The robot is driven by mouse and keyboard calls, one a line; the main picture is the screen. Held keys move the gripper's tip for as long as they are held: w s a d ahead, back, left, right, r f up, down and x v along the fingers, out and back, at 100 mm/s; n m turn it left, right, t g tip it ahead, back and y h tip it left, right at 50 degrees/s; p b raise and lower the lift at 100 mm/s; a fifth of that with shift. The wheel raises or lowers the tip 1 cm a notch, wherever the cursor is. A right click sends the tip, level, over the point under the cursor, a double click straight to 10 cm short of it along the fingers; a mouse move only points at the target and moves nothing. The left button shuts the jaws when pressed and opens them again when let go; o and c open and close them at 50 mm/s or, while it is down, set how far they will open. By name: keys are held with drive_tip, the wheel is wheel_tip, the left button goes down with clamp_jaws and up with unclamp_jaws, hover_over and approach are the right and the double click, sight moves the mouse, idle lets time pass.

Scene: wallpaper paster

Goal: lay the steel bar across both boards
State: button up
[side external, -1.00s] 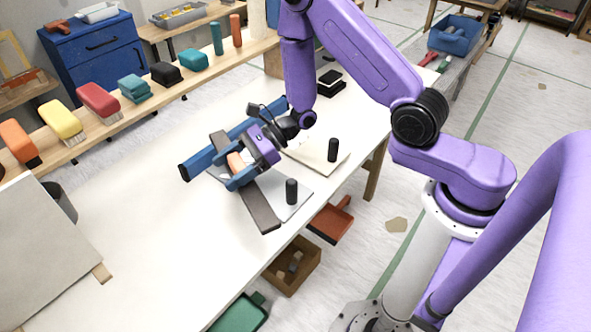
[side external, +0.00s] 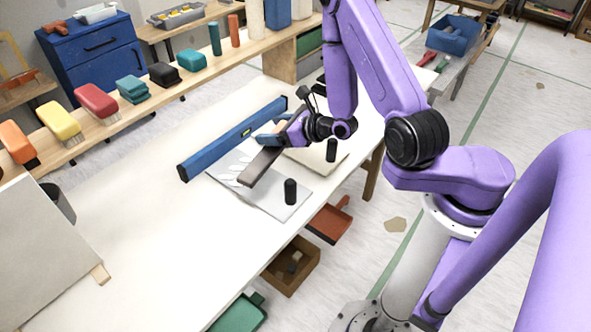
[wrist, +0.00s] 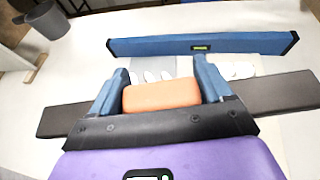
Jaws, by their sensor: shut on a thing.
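The steel bar (side external: 262,165) is long, flat and dark grey-brown, with an orange grip block (wrist: 160,97) on top. My gripper (side external: 272,140) is shut on this block, one blue finger on each side in the wrist view. The bar sticks out on both sides of my gripper (wrist: 163,80). In the side view it is over the boards, partly hidden by my gripper; I cannot tell whether it touches them. The nearer board (side external: 268,204) is pale grey with a black knob (side external: 290,191). The other board (side external: 318,166) is cream with its own black knob (side external: 331,150).
A long blue level (side external: 230,140) lies on the table just behind the boards; it also shows in the wrist view (wrist: 160,47). Several brushes and blocks line a shelf (side external: 150,98) at the back.

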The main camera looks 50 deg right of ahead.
drive_tip(key=s+d+m+h, duration=0.2)
drive_tip(key=d, duration=0.1)
drive_tip(key=shift+d+f, duration=0.1)
drive_tip(key=shift+d, duration=0.15)
drive_tip(key=shift+d+f+h, duration=0.1)
drive_tip(key=shift+f+h, duration=0.05)
drive_tip(key=shift+h, duration=0.15)
drive_tip(key=shift+f, duration=4.8)
drive_tip(key=shift+f, duration=0.6)
drive_tip(key=o, duration=1.7)
drive_tip(key=shift+s, duration=0.1)
